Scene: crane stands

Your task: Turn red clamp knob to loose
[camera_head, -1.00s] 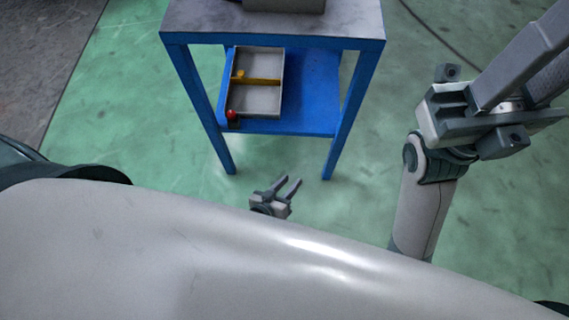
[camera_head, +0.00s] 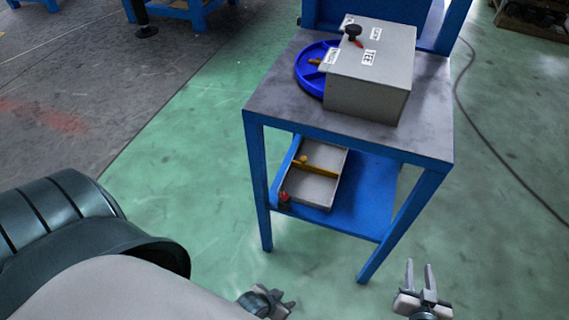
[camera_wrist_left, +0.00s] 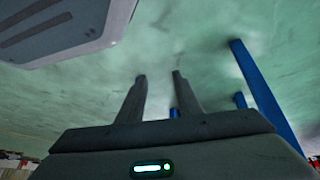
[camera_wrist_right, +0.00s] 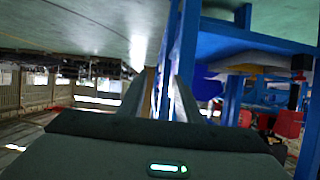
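A small red knob (camera_head: 284,197) sits at the near-left corner of a grey divided tray (camera_head: 312,188) on the blue lower shelf. On the table top, a grey box (camera_head: 372,70) carries a black knob (camera_head: 353,31) with a small red piece (camera_head: 359,44) below it. I cannot tell which red part is the clamp knob, or its setting. My left gripper (camera_head: 280,297) is open and empty, low in front of the table's left leg; its fingers also stand apart in the left wrist view (camera_wrist_left: 159,76). My right gripper (camera_head: 419,263) is open and empty, right of the near-right leg.
The table (camera_head: 430,105) has blue legs and a grey top. A blue wheel (camera_head: 310,72) with a yellow-orange part (camera_head: 316,61) lies left of the box. A dark cable (camera_head: 497,165) runs along the green floor at right. The floor left of the table is clear.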

